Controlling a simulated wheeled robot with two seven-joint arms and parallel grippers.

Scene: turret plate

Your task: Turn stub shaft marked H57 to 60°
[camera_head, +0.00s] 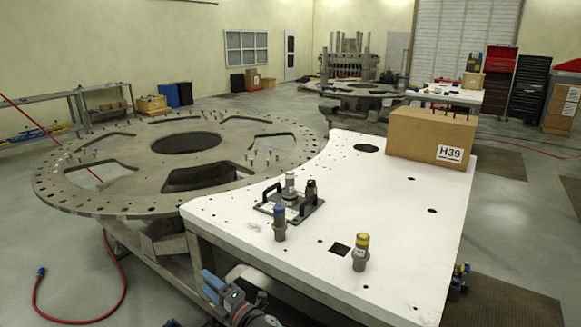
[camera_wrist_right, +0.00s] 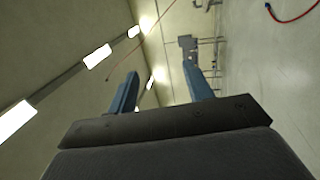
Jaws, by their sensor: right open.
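A blue-topped stub shaft (camera_head: 279,221) and a yellow-topped stub shaft (camera_head: 361,252) stand upright on the white table (camera_head: 400,205). A dark plate with two black handles (camera_head: 290,207) sits behind them and carries a grey post (camera_head: 290,184) and a dark part (camera_head: 311,189). I cannot read H57 on any of them. My right gripper (camera_head: 209,285) is low, off the table's front left edge, apart from the shafts. Its blue fingers are spread and empty in the right wrist view (camera_wrist_right: 163,86), pointing at the room.
A cardboard box (camera_head: 431,135) labelled H39 stands at the table's back right. A large round perforated metal ring (camera_head: 85,203) on a frame adjoins the table at left. A red hose (camera_head: 85,318) lies on the floor. The table's front right is mostly clear.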

